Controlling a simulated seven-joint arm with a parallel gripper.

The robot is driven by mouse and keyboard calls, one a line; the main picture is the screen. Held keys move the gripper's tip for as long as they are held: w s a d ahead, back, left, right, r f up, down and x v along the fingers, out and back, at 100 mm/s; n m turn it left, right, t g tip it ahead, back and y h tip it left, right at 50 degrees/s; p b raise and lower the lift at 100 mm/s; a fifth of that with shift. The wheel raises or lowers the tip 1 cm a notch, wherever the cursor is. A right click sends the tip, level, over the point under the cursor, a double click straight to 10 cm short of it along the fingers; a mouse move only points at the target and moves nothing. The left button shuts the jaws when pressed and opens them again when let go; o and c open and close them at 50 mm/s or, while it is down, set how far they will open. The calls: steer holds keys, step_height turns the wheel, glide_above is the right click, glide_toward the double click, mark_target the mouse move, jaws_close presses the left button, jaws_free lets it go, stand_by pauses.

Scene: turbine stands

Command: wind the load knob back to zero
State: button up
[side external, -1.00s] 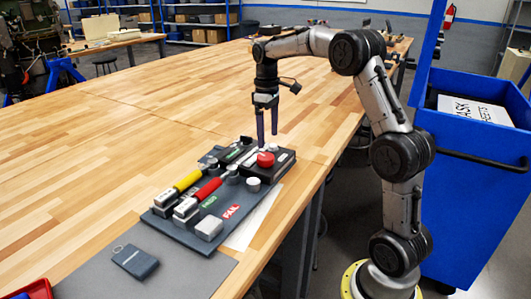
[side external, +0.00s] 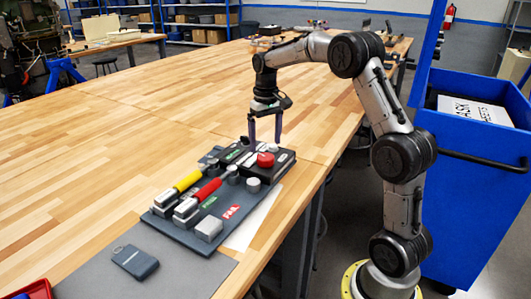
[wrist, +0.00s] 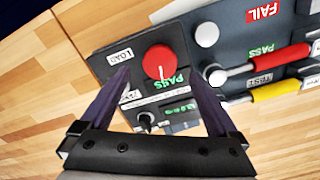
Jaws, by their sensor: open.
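The load knob (wrist: 160,60) is a round red knob on a black box (side external: 286,163), next to a white "LOAD" label (wrist: 120,56). A thin pale mark on it points toward the bottom of the wrist view. It also shows in the side view (side external: 265,160). My gripper (side external: 265,142) points down over the box, its fingertips above the knob and apart from it. In the wrist view my gripper (wrist: 159,77) is open and empty, with one dark finger to each side of the knob. The zero mark cannot be made out.
A small black knob (wrist: 147,120) sits on the same box. A grey panel beside it carries a yellow handle (side external: 188,180), a red handle (side external: 207,190) and grey round caps (side external: 253,185). A dark fob (side external: 135,262) lies nearer the camera. The wooden bench (side external: 110,150) is mostly clear.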

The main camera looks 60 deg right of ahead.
mark_target(265, 156)
steer(key=shift+f, duration=2.25)
